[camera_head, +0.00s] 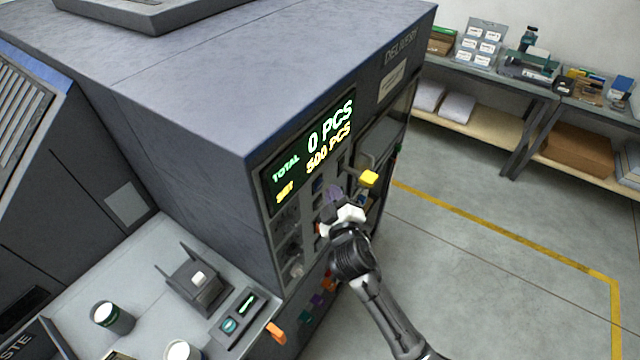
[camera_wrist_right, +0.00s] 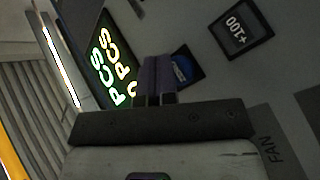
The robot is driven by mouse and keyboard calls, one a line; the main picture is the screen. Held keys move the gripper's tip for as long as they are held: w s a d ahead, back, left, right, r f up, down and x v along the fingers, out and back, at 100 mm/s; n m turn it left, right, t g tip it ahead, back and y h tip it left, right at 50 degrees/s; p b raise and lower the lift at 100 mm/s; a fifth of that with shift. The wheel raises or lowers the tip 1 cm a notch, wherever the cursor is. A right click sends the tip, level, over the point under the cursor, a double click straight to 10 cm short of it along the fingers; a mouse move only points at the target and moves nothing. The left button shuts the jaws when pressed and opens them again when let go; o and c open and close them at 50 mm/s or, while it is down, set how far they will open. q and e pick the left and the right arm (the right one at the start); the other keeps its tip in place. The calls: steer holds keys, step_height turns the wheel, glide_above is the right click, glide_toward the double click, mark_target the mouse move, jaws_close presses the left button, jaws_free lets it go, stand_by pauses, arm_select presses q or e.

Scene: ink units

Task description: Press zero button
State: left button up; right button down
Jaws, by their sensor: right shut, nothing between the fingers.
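The machine's control panel carries a lit display (camera_head: 318,138) that reads TOTAL 0 PCS and SET 500 PCS. My right gripper (camera_head: 335,193) is shut and empty, its fingers pointing at the panel just below the display. In the right wrist view its purple fingers (camera_wrist_right: 158,72) stand next to a blue button (camera_wrist_right: 183,67), partly covering it. Its label cannot be read, so I cannot tell whether it is the zero button. A dark +100 button (camera_wrist_right: 240,30) is farther right. I cannot tell whether the fingertips touch the panel. My left gripper is not in view.
A yellow knob (camera_head: 368,178) on a lever sticks out from the panel right of my gripper. Below are a grey work surface with a small black holder (camera_head: 197,284) and cups. A shelf bench (camera_head: 500,78) stands at the back right. The floor to the right is open.

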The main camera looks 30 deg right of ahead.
steer(key=shift+s, duration=0.1)
steer(key=s, duration=0.1)
steer(key=s+d+p, duration=0.1)
steer(key=s, duration=0.1)
steer(key=s+d, duration=0.1)
steer(key=shift+s, duration=0.25)
stand_by(1.1)
